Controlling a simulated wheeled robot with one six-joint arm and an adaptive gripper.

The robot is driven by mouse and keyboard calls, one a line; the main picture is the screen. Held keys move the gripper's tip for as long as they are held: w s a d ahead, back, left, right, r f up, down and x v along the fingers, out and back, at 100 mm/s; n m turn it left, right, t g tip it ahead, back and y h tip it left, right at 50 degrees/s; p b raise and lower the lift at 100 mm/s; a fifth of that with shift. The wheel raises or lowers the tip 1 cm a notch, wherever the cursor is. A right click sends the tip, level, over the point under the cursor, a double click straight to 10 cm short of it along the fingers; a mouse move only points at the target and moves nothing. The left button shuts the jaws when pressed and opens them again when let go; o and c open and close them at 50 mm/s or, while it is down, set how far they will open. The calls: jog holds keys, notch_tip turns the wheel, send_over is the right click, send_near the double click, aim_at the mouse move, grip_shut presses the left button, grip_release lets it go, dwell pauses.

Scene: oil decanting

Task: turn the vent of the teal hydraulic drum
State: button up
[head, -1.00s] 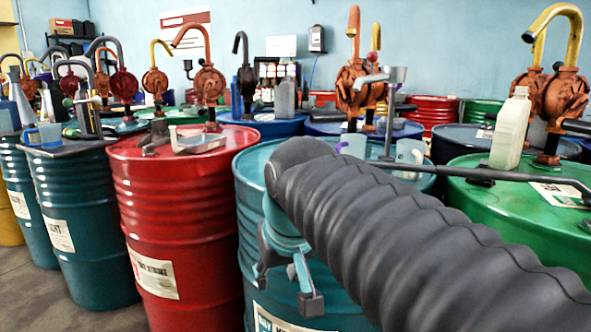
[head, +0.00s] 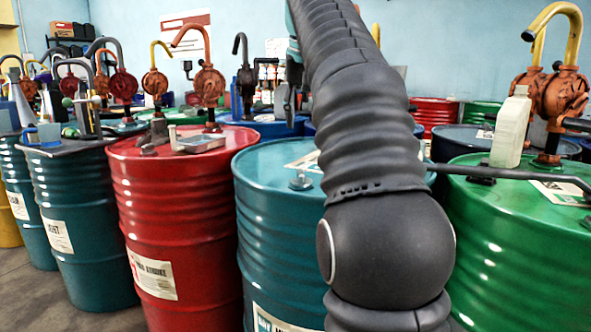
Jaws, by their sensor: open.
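The teal drum (head: 268,240) stands at the front centre, with a white label low on its side that is cut off by the picture's bottom edge. A small round metal fitting (head: 301,182), seemingly the vent, sits on its lid. My gripper (head: 288,105) shows only in part at the upper middle, left of my arm. It is open and looks empty, and it appears above the lid, apart from the fitting. My arm hides the right part of the lid and the rest of the gripper.
A red drum (head: 175,240) with a metal tray (head: 200,142) stands to the left. A green drum (head: 510,265) to the right bears a pale bottle (head: 510,130) and a rust-coloured hand pump (head: 563,95). A dark rod (head: 500,174) reaches from the right towards my arm.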

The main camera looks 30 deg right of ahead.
aim_at(301, 171)
jog(key=b+x, duration=0.5)
jog(key=x, duration=0.8)
jog(key=shift+w+d+f, duration=0.1)
jog(key=shift+w+f, duration=0.15)
jog(key=shift+w, duration=0.05)
jog(key=shift+c, duration=0.3)
grip_shut()
